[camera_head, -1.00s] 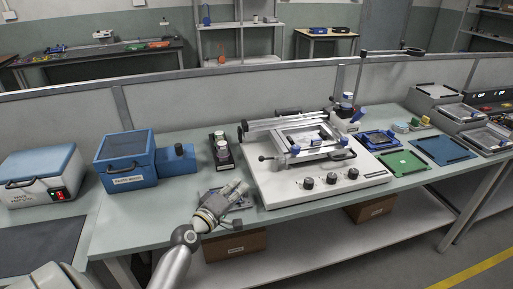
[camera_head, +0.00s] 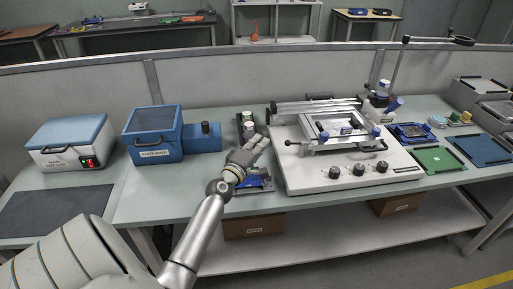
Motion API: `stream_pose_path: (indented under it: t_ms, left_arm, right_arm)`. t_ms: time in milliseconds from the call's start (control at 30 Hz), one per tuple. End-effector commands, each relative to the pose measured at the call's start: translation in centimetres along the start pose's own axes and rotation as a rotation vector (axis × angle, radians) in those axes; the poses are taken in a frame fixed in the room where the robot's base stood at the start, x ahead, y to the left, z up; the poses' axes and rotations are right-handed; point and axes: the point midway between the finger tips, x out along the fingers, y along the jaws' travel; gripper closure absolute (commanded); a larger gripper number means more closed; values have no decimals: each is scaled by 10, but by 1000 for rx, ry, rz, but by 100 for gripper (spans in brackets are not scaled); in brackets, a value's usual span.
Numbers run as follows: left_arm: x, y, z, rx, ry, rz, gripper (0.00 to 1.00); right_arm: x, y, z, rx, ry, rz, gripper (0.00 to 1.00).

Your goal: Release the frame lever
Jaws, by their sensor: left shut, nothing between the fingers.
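The stencil printer (camera_head: 300,180) is a white base on the bench with a silver frame (camera_head: 312,133) raised above it. A thin lever with a black knob (camera_head: 288,143) sticks out at the frame's left side; I cannot tell for certain that it is the frame lever. Blue clamp knobs (camera_head: 376,132) sit on the frame. My left gripper (camera_head: 262,143) is shut and empty. It is just left of the printer, apart from the black knob, and partly covers a small tray with a blue item (camera_head: 262,182). My right gripper is not in view.
A dark holder with jars (camera_head: 248,128) stands close behind my left gripper. A blue paste mixer (camera_head: 153,133) and a white box with a blue lid (camera_head: 68,143) stand left. A green board (camera_head: 440,160) and blue mat (camera_head: 480,149) lie right. Bare bench shows front left (camera_head: 165,200).

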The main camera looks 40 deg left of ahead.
Motion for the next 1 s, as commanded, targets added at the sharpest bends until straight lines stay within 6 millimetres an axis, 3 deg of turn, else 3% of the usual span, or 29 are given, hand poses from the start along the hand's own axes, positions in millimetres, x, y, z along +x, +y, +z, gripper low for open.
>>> stream_pose_path:
  t_ms: [300,400,600,1000]
  left_arm:
    - [58,0,0,0,0,1,100]
    - [47,2,19,-1,-2,-2,100]
    - [42,1,35,1,0,0,100]
    - [40,0,38,2,0,0,100]
  right_arm:
    - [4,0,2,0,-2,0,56]
    - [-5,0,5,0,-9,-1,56]
    - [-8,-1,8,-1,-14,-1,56]
    - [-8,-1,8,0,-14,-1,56]
